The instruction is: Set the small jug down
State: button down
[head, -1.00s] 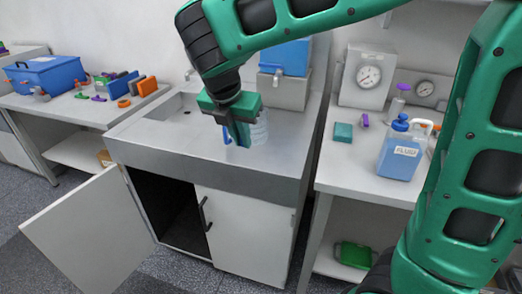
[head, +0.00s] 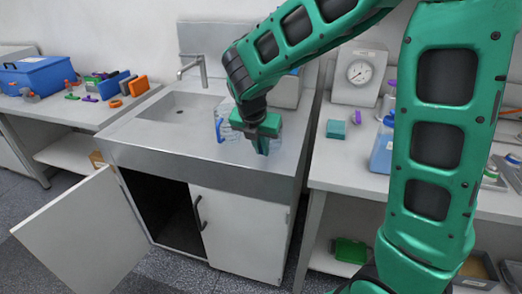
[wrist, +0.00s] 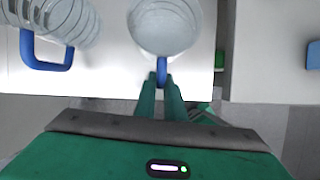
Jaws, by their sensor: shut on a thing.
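My gripper (head: 262,147) is over the right part of the sink counter. In the wrist view my gripper (wrist: 161,82) is shut on the blue handle of a clear jug (wrist: 165,28), which I take to be the small jug. In the head view its body is largely hidden by my gripper and hard to make out. I cannot tell whether its base touches the counter. A second clear, ribbed jug with a blue handle (wrist: 47,50) stands left of it in the wrist view. It also shows in the head view (head: 228,124), left of my gripper.
The sink basin (head: 185,108) and tap (head: 192,68) lie left. A cabinet door (head: 85,232) hangs open below. The right bench holds a teal block (head: 336,129), a gauge box (head: 360,75) and a blue fluid can (head: 381,150), partly behind my arm.

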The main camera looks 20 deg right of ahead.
jog(key=shift+f, duration=0.45)
jog(key=shift+f, duration=0.1)
jog(key=c, duration=1.8)
grip_release()
jog(key=shift+c, duration=0.2)
jog(key=v, duration=1.2)
jog(key=shift+s+d, duration=0.1)
jog(key=shift+s, duration=0.05)
